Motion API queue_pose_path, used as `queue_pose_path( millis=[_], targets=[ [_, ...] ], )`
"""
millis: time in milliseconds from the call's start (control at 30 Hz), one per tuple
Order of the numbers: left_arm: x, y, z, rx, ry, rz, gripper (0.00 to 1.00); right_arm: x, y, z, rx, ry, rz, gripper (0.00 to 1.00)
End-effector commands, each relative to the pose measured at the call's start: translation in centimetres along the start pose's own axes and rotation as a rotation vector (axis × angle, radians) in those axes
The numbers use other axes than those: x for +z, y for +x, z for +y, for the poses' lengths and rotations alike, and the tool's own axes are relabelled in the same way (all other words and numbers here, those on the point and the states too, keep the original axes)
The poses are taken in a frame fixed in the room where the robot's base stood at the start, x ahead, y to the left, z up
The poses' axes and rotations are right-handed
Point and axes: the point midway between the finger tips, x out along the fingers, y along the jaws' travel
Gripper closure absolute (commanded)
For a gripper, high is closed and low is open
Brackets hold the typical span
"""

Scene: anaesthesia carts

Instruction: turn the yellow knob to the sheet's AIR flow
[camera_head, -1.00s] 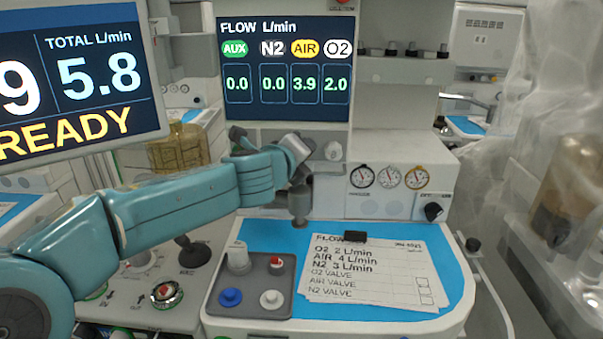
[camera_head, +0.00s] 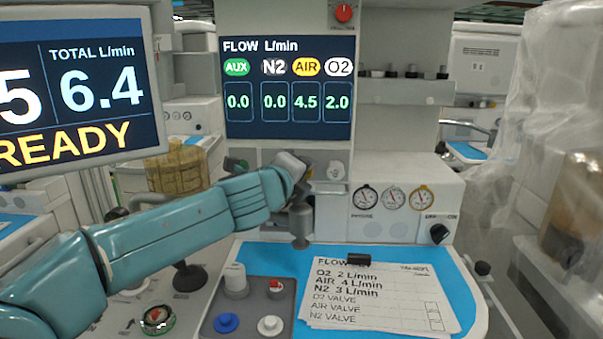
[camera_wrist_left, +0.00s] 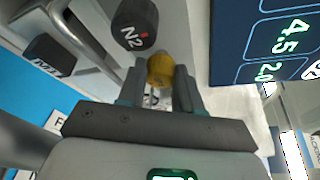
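The yellow knob (camera_wrist_left: 160,70) sits between the two fingers of my left gripper (camera_wrist_left: 159,90) in the left wrist view, and the fingers appear closed against its sides. In the head view my left gripper (camera_head: 303,172) is at the panel below the flow display and hides the yellow knob. The flow display (camera_head: 288,88) reads AUX 0.0, N2 0.0, AIR 4.5, O2 2.0. The sheet (camera_head: 380,295) lists O2 2 L/min, AIR 4 L/min, N2 3 L/min. My right gripper is not in view.
A black N2 knob (camera_wrist_left: 134,24) is close beside the gripper in the left wrist view. A left monitor (camera_head: 75,85) reads total 6.4 L/min. A grey tray (camera_head: 252,306) stands left of the sheet.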

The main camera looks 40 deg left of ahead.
Motion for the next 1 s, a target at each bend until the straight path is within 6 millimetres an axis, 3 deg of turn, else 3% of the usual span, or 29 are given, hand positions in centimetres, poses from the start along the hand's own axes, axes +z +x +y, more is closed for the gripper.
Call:
queue_pose_path(
  millis=[333,467,800,1000],
  targets=[
    [0.0,-0.1,0.0,0.000,0.000,0.000,0.56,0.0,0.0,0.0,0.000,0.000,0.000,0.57],
    [0.0,-1.4,-0.1,-0.002,0.000,0.000,0.56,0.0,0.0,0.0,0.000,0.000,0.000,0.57],
    [0.2,-10.2,-0.4,-0.005,-0.001,-0.001,0.56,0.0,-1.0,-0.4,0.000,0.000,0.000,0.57],
    [0.1,-14.3,-0.3,-0.003,-0.002,0.000,0.56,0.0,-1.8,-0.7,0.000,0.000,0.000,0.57]
  ],
)
